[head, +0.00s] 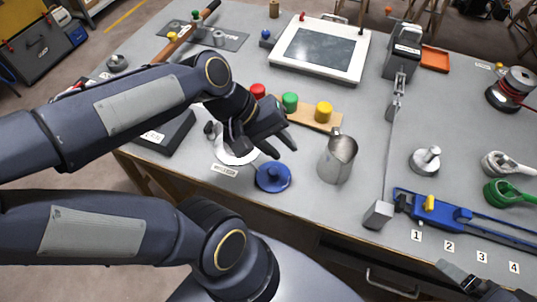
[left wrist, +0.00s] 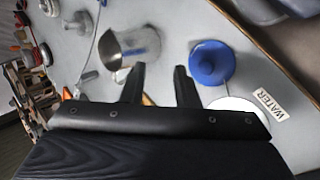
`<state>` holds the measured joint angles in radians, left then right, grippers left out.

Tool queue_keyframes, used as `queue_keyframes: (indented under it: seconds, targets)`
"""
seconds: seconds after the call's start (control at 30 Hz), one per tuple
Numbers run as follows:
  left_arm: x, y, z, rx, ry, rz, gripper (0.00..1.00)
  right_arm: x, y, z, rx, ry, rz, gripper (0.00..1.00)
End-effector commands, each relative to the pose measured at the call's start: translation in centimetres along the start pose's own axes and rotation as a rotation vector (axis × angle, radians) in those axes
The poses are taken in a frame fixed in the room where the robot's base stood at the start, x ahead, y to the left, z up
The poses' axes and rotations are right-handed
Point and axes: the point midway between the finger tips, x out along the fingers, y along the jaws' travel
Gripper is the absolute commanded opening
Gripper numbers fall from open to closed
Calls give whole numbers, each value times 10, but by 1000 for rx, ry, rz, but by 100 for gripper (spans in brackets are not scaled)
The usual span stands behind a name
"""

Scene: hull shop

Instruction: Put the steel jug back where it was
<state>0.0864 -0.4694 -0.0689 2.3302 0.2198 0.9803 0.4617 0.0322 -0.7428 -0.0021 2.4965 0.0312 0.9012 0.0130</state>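The steel jug (head: 337,158) stands upright on the grey bench, right of my left gripper. It also shows in the left wrist view (left wrist: 142,44), beyond the left-hand finger. My left gripper (head: 268,150) is over the bench between the jug and a white disc (head: 236,155). Its two fingers show apart and empty in the left wrist view (left wrist: 160,75). The disc lies by a label (head: 224,170) that reads WATER in the wrist view and is partly hidden by my gripper. My right gripper (head: 466,282) is partly seen at the bottom right edge; its fingers are unclear.
A blue round piece with a knob (head: 272,178) lies just in front of my left gripper. Red, green (head: 290,102) and yellow knobs on a wooden board stand behind. A thin rod (head: 388,150), a steel block (head: 378,215) and a blue tool (head: 450,215) lie right of the jug.

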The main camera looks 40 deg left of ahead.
Motion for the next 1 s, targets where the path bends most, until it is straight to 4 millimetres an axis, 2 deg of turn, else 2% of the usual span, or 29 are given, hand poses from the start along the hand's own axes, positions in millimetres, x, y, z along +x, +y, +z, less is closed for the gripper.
queue_keyframes:
  seconds: [0.03, 0.1, 0.2, 0.3, 0.6, 0.83, 1.0]
  targets:
    - [-3, -8, 10, 174, 56, -7, 28, 0, 0, 0, 0, 0, 0, 100]
    - [-4, -17, 17, 386, 117, -33, 28, 0, 0, 0, 0, 0, 0, 100]
    - [-4, -26, 23, 583, 174, -66, 28, 0, 0, 0, 0, 0, 0, 100]
    - [-4, -30, 24, 675, 199, -84, 28, 0, 0, 0, 0, 0, 0, 100]
    - [-5, -29, 25, 689, 201, -87, 28, -2, -1, -1, 0, 0, 0, 100]
    - [-36, -8, 28, 687, 200, -87, 28, -32, -15, -17, 0, 1, 0, 100]
    - [-32, -10, 28, 686, 200, -86, 28, -28, -13, -14, 0, 0, 0, 100]
